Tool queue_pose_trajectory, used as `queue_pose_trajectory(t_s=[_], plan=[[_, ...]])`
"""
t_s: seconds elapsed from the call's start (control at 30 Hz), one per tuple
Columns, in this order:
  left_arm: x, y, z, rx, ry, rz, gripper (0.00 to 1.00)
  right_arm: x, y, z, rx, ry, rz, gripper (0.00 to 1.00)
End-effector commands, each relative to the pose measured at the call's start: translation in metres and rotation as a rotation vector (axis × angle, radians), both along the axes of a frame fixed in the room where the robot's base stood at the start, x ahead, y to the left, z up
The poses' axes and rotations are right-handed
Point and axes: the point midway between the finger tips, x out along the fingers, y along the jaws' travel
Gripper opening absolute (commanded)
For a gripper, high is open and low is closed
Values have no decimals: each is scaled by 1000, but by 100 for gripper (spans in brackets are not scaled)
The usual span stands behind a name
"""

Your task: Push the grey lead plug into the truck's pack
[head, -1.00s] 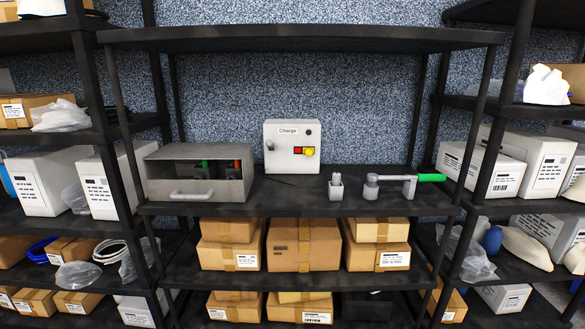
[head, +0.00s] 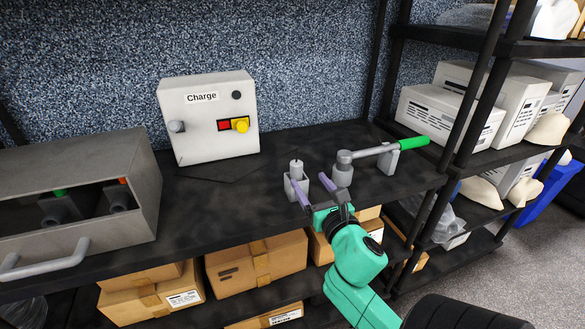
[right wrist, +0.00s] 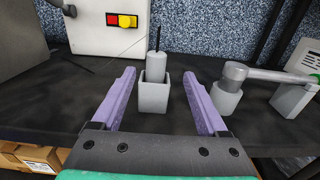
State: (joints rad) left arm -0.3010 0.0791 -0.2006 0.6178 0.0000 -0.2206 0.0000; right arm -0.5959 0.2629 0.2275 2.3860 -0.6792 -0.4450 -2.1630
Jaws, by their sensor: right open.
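The grey lead plug (head: 296,168) stands upright in a small square grey holder (head: 291,190) on the black shelf. In the right wrist view the plug (right wrist: 156,66) is a light grey cylinder with a thin dark tip, its lower part hidden in the holder (right wrist: 153,96). My right gripper (head: 317,183) is open in front of the holder; in the wrist view its purple fingers (right wrist: 159,76) reach toward both sides of it, holding nothing. A grey open-fronted box (head: 138,205), possibly the truck's pack, stands at left with green- and orange-marked parts inside. My left gripper is out of view.
A white "Charge" box (head: 208,118) with a red and yellow switch stands behind. Rack posts stand at right. The shelf between box and holder is clear.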

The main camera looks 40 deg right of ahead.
Motion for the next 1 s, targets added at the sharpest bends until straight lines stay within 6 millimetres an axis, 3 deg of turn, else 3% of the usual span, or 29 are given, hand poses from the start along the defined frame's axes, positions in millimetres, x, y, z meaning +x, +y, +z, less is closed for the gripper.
queue_pose_trajectory(t_s=[0.2,0.37,0.6,0.87,1.0], plan=[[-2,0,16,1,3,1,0,51,-17,3,4,-4,0,76],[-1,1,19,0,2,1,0,69,-23,1,7,-2,0,76],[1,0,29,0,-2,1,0,110,-32,-2,8,-1,1,76],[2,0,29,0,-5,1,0,115,-34,-5,8,1,2,76],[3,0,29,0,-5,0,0,115,-34,-5,8,1,2,23]])
